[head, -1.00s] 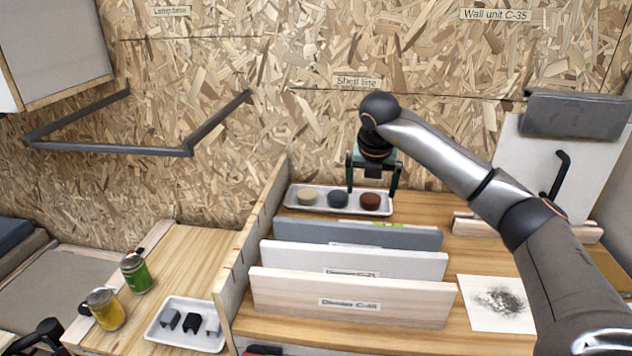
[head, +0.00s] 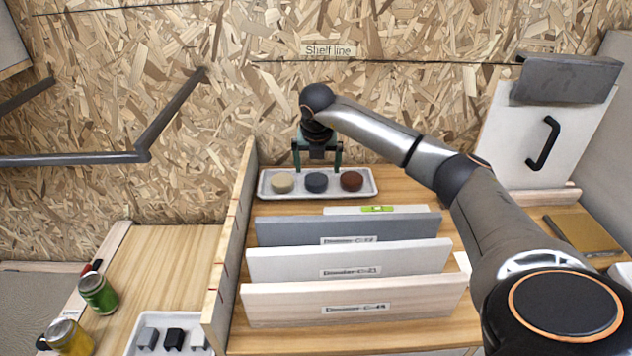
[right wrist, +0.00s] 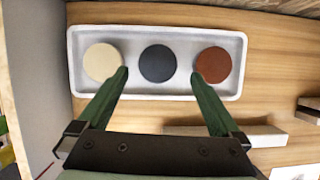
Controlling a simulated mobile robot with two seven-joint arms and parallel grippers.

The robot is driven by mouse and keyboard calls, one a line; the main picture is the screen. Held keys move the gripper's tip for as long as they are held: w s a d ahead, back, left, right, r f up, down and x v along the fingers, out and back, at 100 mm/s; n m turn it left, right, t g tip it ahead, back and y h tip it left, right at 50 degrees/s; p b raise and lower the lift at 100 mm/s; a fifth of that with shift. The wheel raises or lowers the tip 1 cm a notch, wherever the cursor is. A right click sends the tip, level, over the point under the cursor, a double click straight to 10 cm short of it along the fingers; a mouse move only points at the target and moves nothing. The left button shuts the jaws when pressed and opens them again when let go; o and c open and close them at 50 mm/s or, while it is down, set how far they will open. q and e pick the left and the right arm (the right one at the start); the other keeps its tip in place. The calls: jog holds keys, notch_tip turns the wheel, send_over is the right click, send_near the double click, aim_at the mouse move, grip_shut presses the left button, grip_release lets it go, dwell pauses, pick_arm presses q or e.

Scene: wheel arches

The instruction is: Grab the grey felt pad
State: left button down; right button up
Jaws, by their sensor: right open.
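The grey felt pad (head: 316,182) is a dark grey disc in the middle of a white tray (head: 366,191). It lies between a cream pad (head: 282,182) and a brown-red pad (head: 351,181). My right gripper (head: 317,170) is open above the tray, with its fingers pointing down. In the right wrist view the grey pad (right wrist: 157,63) shows beyond and between the open fingertips (right wrist: 160,76), and nothing is held. The left fingertip overlaps the edge of the cream pad in that picture. My left gripper is not in view.
Upright panels, grey (head: 290,230), white (head: 300,262) and pale wood (head: 290,300), stand in front of the tray. A wooden divider (head: 236,220) stands left of the tray, and the board wall rises behind.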

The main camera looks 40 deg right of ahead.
aim_at(316, 179)
jog(key=x, duration=0.5)
jog(key=shift+a+f+p, duration=0.2)
jog(key=shift+p, duration=0.15)
jog(key=c, duration=1.2)
jog(key=shift+r, duration=0.15)
jog(key=shift+c, duration=0.2)
